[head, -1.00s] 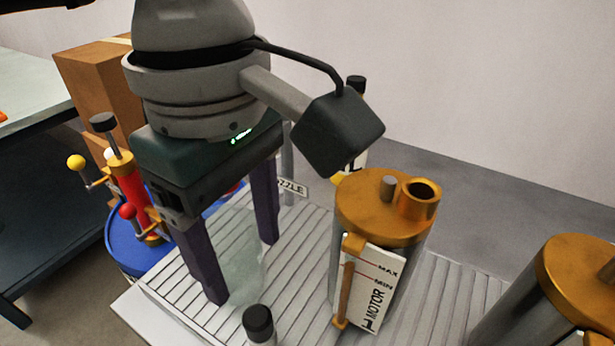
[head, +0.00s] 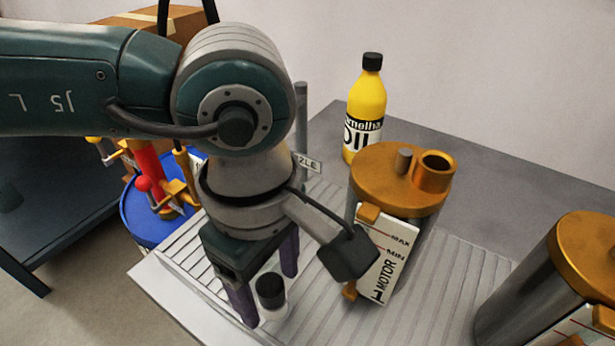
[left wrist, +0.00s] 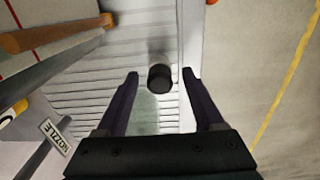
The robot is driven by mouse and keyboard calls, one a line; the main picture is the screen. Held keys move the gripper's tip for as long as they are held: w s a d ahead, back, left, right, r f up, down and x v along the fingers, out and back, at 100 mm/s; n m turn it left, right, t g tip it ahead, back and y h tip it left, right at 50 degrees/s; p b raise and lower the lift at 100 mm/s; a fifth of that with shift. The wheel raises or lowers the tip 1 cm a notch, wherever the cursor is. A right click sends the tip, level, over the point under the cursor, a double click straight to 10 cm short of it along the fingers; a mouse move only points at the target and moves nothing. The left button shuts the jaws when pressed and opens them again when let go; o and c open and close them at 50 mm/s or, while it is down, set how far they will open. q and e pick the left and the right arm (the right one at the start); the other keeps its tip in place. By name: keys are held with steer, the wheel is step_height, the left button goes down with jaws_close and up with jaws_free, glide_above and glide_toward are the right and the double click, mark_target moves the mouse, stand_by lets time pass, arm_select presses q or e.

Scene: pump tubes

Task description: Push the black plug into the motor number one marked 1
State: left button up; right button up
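The black plug (head: 270,290), a dark cap on a pale lower part, stands on the ribbed platform in the head view. It also shows in the left wrist view (left wrist: 159,79). My left gripper (head: 268,296) is open and points down, with its purple fingers on either side of the plug. In the left wrist view the plug sits between the fingertips, with a gap on both sides. Motor 1 (head: 425,225) is a steel cylinder with an orange lid and a MOTOR 1 label, right of the gripper. Its lid has an open round port (head: 437,162). My right gripper is out of view.
A yellow oil bottle (head: 366,105) stands behind motor 1. A second orange-lidded cylinder (head: 520,290) is at the right edge. A blue drum (head: 140,205) with a red pump is at the left. A NOZZLE sign (left wrist: 55,135) and a grey post stand behind the gripper.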

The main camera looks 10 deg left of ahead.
arm_select(q)
jaws_close()
stand_by(0.3)
stand_by(0.3)
